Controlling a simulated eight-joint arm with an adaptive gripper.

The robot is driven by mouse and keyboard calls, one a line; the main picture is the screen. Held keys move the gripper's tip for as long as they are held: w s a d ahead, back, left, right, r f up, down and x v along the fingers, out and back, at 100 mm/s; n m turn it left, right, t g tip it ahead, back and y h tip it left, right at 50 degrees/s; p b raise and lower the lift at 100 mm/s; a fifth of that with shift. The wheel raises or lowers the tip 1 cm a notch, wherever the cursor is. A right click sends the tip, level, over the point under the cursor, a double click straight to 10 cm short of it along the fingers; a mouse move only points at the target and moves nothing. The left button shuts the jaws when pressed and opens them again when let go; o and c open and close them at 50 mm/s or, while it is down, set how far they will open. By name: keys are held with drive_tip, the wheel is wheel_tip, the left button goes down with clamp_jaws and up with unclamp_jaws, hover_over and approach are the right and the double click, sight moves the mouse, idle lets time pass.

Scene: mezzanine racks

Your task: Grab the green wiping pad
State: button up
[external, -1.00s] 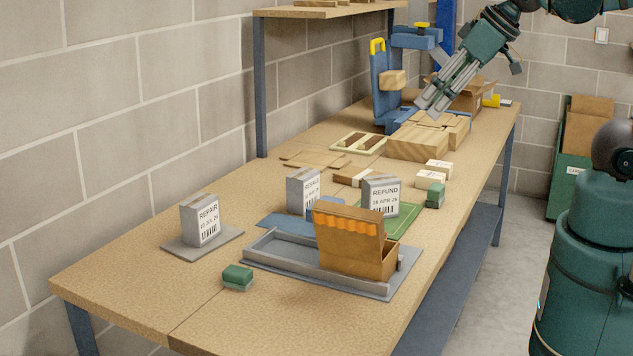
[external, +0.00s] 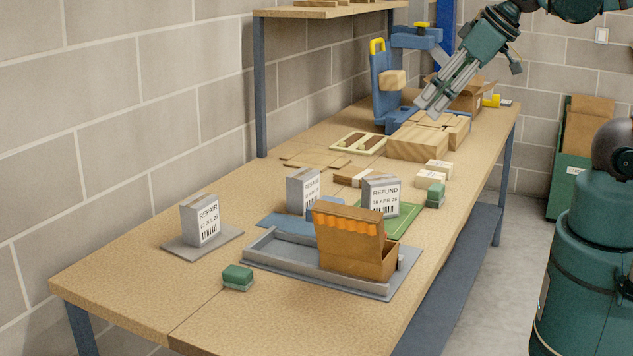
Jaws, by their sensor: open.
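A small green block-like pad (external: 237,276) with a pale lower layer lies on the table near the front edge, left of the grey tray. A second small green block (external: 435,194), also with a paler lower part, stands near the table's right edge beside the green mat. I cannot tell for certain from their looks which is the wiping pad. My gripper (external: 433,107) is open and empty, pointing down over the wooden blocks at the far part of the table, well away from both green pieces.
The grey tray (external: 272,251) holds an open brown box (external: 350,242). Labelled grey boxes stand on mats: repair (external: 200,222), resale (external: 302,192) and refund (external: 380,196). Wooden blocks (external: 415,143) and a blue fixture (external: 380,90) stand at the back. The table's front left is clear.

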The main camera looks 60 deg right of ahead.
drive_tip(key=shift+w, duration=0.1)
drive_tip(key=m+g+b, duration=0.6)
drive_tip(key=m+g, duration=0.1)
drive_tip(key=m, duration=1)
hover_over(239, 269)
drive_tip(key=f, duration=2.9)
drive_tip(key=shift+d, duration=0.3)
drive_tip(key=shift+a+f, duration=0.2)
drive_tip(key=shift+f, duration=0.25)
drive_tip(key=shift+f, duration=0.1)
